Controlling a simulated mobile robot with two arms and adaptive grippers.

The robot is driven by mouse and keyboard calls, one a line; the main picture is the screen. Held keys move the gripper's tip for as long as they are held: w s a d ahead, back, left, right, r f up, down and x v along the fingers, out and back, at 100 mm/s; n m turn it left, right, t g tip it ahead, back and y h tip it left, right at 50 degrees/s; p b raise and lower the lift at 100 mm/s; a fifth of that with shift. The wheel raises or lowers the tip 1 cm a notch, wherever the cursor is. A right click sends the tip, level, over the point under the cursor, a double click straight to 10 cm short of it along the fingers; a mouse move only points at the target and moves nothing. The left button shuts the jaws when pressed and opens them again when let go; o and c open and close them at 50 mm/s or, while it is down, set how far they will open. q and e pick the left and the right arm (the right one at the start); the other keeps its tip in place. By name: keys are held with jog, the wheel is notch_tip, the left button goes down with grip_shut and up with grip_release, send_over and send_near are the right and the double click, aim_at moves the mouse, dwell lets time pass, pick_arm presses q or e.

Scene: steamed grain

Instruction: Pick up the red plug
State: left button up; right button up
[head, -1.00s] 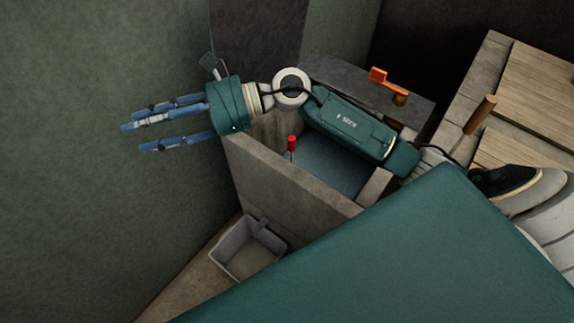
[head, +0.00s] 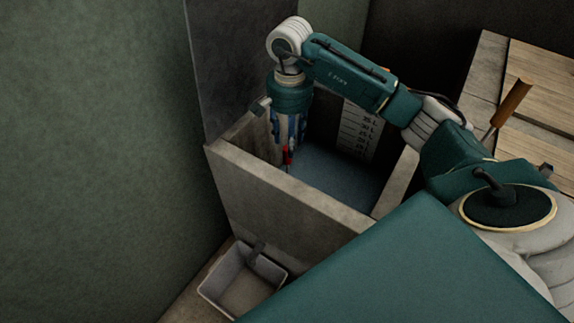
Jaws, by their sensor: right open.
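The red plug (head: 287,154) is inside the grey stone tank (head: 290,190), near its left inner corner. It stands above dark blue-grey water or floor; its lower end is hard to make out. My right gripper (head: 285,143) points straight down into the tank from above. Its blue fingers are apart and come down around or just in front of the red plug. Whether they touch it I cannot tell. My left gripper is not in view.
The tank's stone walls stand close around my right gripper. A measuring scale (head: 359,131) is on the far inner wall. A small grey basin (head: 241,282) sits below the tank's front. Wooden boards (head: 545,85) and a wooden handle (head: 511,103) lie to the right.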

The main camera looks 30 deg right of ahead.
aim_at(286, 161)
jog(key=f, duration=0.6)
jog(key=shift+w+a+f+b, duration=0.1)
jog(key=shift+w+a+b, duration=0.15)
jog(key=shift+b, duration=0.1)
jog(key=shift+d+f, duration=0.1)
jog(key=shift+f, duration=0.15)
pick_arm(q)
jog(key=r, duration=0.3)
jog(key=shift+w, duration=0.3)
pick_arm(e)
grip_shut()
